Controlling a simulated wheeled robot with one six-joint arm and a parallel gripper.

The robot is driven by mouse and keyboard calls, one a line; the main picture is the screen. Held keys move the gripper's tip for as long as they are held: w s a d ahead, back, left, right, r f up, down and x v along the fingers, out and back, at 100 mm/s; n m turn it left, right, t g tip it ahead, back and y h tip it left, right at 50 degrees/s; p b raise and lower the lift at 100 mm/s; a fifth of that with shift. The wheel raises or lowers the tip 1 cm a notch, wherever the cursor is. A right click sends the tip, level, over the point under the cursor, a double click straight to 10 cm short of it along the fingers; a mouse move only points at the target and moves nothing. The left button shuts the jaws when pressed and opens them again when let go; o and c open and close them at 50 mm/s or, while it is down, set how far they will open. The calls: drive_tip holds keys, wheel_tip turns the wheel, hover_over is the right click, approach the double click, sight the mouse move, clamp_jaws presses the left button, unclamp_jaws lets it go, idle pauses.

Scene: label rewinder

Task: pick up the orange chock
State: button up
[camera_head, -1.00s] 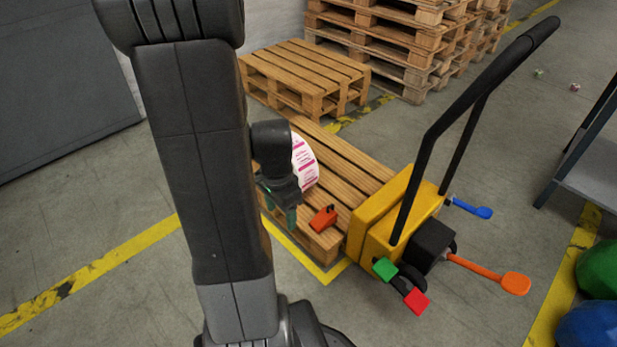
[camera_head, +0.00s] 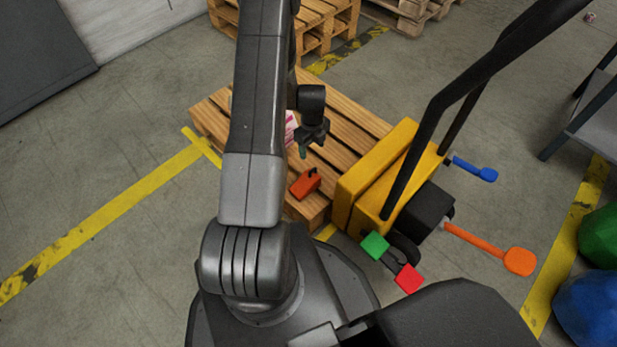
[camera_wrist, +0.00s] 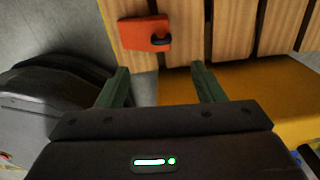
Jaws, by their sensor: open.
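The orange chock (camera_head: 305,183) lies on the near end of the wooden pallet (camera_head: 345,117), beside the yellow pallet truck. A dark loop or handle stands on it. In the wrist view the chock (camera_wrist: 146,33) sits near the top, beyond the fingertips and a little left of the middle between them. My gripper (camera_head: 303,150) is above the pallet, just behind the chock in the head view. In the wrist view its two green fingers (camera_wrist: 158,75) are spread apart with nothing between them. The chock is not touched by the fingers.
The yellow pallet truck (camera_head: 358,190) with its tall black handle stands right of the chock. Orange (camera_head: 520,261), blue (camera_head: 488,175), green and red pedals or levers stick out from it. A white-and-pink label roll (camera_head: 291,128) is partly hidden behind my arm. Floor at left is clear.

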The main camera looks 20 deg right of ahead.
drive_tip(key=b, duration=0.2)
hover_over(313, 169)
drive_tip(key=f, duration=0.7)
drive_tip(key=shift+a+f, duration=0.25)
drive_tip(key=shift+f, duration=0.05)
drive_tip(key=shift+d+f+b, duration=0.15)
drive_tip(key=shift+f+b, duration=1.05)
drive_tip(key=shift+f, duration=1.7)
clamp_jaws()
